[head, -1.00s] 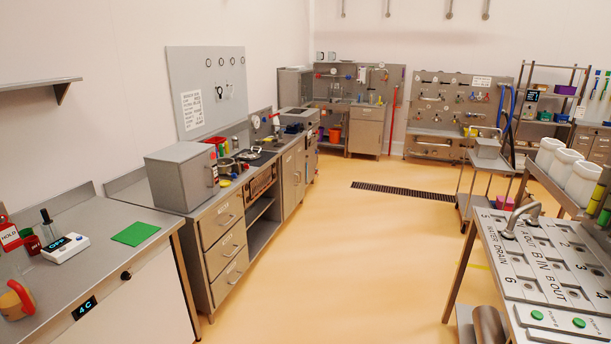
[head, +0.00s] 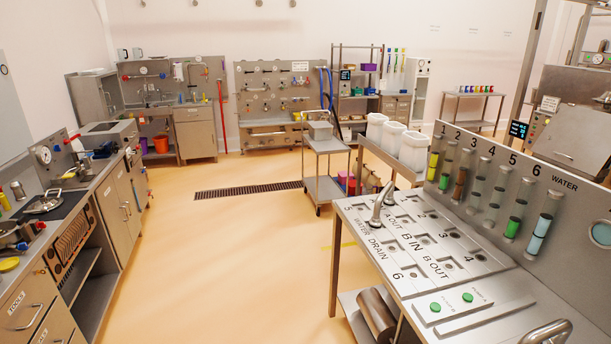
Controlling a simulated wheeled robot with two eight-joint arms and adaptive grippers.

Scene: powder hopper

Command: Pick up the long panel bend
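A shiny curved metal pipe bend (head: 379,207) stands on the left part of the panel (head: 425,238), near the labels WATER and DRAIN. A second curved metal tube (head: 547,332) shows at the bottom edge, partly cut off by the frame. I cannot tell from this view which of the two is the long one. The panel has numbered ports and the labels A OUT, B IN and B OUT. Neither of my grippers is in view.
An upright board with several numbered sight tubes (head: 491,193) stands behind the panel. White containers (head: 394,137) stand beyond it. A small trolley (head: 325,160) stands left of the panel. The yellow floor with a drain grate (head: 247,190) is clear between the panel and the left counter (head: 65,235).

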